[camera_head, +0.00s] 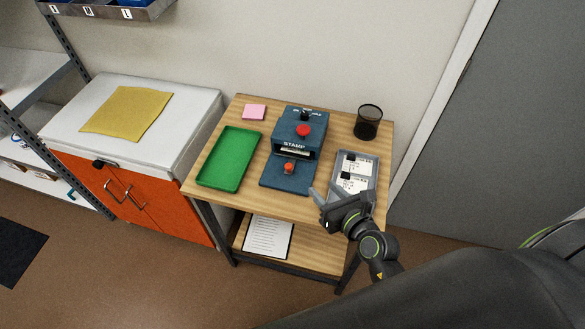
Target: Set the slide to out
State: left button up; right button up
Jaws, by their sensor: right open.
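A dark blue stamp machine (308,146) stands on the wooden table. It has a large red button (303,130) on top and a black switch (305,115) behind that. A small red knob (289,168) sits low at the front, over the blue base plate; it may belong to the slide, but I cannot tell the slide's position. My right gripper (325,193) is open and empty, to the right of the base plate and near the front edge of the table. It partly covers the grey tray. My left gripper is not in view.
A green tray (210,183) lies left of the machine, with a pink pad (254,112) behind it. A grey tray (371,172) with white cards is at the right, and a black mesh cup (368,121) behind. An orange cabinet (150,205) stands left.

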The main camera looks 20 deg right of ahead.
aim_at(290, 167)
jog(key=w+a+f, duration=0.1)
jog(key=w+f, duration=0.2)
jog(key=w, duration=0.2)
jog(key=w+a+f+n, duration=0.1)
jog(key=w+f, duration=0.2)
jog(key=w, duration=0.2)
jog(key=w+a+f+n+g, duration=0.1)
jog(key=w+f, duration=0.1)
jog(key=w, duration=0.3)
jog(key=shift+w+a+f, duration=0.2)
jog(key=shift+f, duration=0.2)
grip_shut()
